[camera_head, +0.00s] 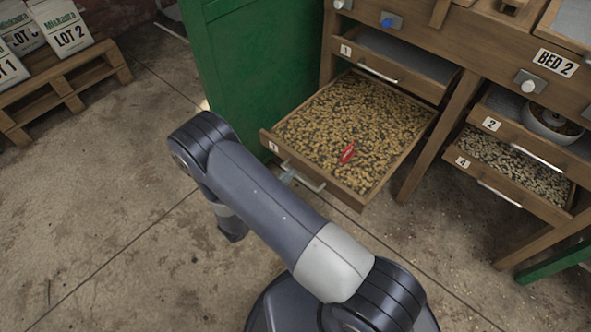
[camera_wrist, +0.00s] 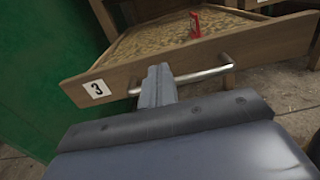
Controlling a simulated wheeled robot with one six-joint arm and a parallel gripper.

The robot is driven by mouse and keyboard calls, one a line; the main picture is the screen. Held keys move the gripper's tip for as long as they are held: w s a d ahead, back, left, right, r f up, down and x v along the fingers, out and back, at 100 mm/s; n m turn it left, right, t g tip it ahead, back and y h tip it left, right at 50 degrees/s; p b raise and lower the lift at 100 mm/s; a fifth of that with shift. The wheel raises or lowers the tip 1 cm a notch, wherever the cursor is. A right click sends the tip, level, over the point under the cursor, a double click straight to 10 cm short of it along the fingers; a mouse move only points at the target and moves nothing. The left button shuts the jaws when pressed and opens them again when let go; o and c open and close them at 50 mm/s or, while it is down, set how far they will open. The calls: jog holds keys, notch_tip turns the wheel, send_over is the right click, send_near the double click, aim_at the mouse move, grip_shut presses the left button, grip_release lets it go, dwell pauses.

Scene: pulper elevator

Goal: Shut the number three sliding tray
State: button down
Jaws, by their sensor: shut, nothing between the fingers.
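The number three sliding tray (camera_head: 335,110) is pulled well out of the wooden stand and is full of yellowish beans. A red object (camera_head: 347,153) lies on the beans near its front; it also shows in the wrist view (camera_wrist: 195,24). The tray's front board carries a white label 3 (camera_wrist: 97,88) and a metal bar handle (camera_wrist: 205,75). My gripper (camera_wrist: 158,74) is shut and empty, its fingertips at the front board by the left part of the handle. I cannot tell whether they touch it. In the head view my gripper (camera_head: 288,174) is partly hidden behind my arm.
Tray 1 (camera_head: 374,73) sits above tray 3. Trays 2 (camera_head: 523,139) and 4 (camera_head: 490,187) are at the right, partly out. A green panel (camera_head: 236,75) stands close on the left. A pallet with bags (camera_head: 62,87) is far left. The concrete floor between is clear.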

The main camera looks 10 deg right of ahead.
aim_at(303, 163)
jog(key=shift+b+x, duration=0.3)
jog(key=shift+x, duration=1.65)
